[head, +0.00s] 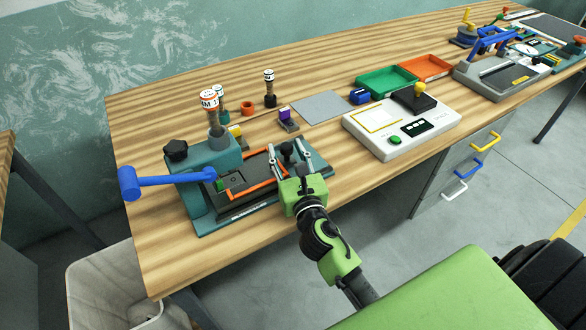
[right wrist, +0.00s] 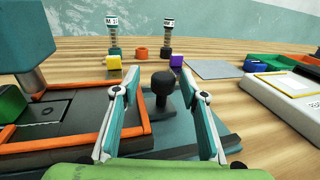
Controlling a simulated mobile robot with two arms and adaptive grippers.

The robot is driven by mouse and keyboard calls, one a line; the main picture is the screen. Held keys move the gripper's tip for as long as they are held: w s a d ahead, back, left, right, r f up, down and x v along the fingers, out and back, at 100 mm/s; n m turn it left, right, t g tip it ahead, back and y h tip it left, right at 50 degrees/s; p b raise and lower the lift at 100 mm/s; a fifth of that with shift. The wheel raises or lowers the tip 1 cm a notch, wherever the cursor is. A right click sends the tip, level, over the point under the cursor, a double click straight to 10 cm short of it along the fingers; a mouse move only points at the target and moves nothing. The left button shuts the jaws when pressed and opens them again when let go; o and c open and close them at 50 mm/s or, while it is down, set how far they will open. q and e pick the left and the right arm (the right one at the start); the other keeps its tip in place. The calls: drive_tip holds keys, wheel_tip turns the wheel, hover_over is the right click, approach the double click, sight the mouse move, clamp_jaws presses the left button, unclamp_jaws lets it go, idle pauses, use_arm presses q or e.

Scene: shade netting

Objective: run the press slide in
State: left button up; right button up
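The teal press (head: 203,165) stands at the near left of the bench, its blue lever (head: 150,181) pointing left. Its dark, orange-edged slide (head: 257,188) sticks out to the right from under the press head on the teal base. A black knob (head: 287,149) stands at the slide's outer end; it also shows in the right wrist view (right wrist: 162,88). My right gripper (right wrist: 162,76) is open, with one finger on each side of the knob and a visible gap to both. A green block (right wrist: 11,104) sits at the slide's inner end. My left gripper is not in view.
Stamps with labelled handles (head: 269,87) and small coloured blocks stand behind the press. A grey plate (head: 318,107), green tray (head: 387,80), orange tray (head: 425,67) and white scale-like device (head: 401,127) lie to the right. A white bin (head: 105,290) stands below the bench.

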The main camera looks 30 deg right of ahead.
drive_tip(key=s, duration=0.3)
drive_tip(key=s+a, duration=0.1)
drive_tip(key=s, duration=0.2)
drive_tip(key=s+a, duration=0.1)
drive_tip(key=s, duration=0.3)
drive_tip(key=shift+s, duration=0.1)
